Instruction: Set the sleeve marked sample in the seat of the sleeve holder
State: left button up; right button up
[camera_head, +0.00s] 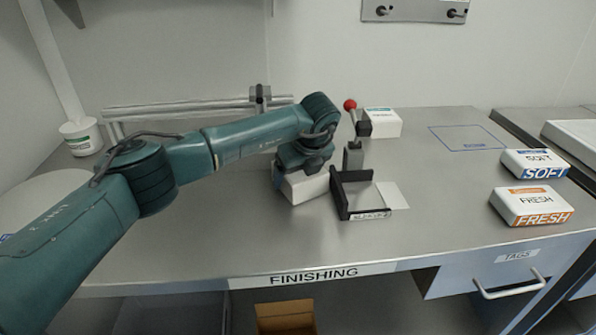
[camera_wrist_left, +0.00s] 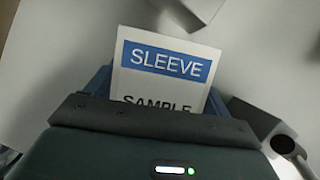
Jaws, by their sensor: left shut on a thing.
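The sleeve marked sample (camera_wrist_left: 165,70) is a white pack with a blue SLEEVE band, between my left gripper's blue fingers (camera_wrist_left: 158,88) in the left wrist view. In the head view my left gripper (camera_head: 301,172) points down and is shut on this white sleeve (camera_head: 308,187), near the bench's middle. I cannot tell whether the sleeve touches the bench. The sleeve holder appears to be the black bracket (camera_head: 341,199) just right of the sleeve; its front label is too small to read. The sleeve is beside it, outside the bracket. My right gripper is not in view.
A red-knobbed lever (camera_head: 350,105) stands behind the bracket, with a white pack (camera_head: 382,122) behind it. A white plate (camera_head: 391,195) lies right of the bracket. The SOFT pack (camera_head: 535,164) and FRESH pack (camera_head: 532,206) lie at right. The bench front is clear.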

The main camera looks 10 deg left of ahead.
pick_arm(q)
jog(key=shift+f, duration=0.1)
jog(key=o, duration=0.9)
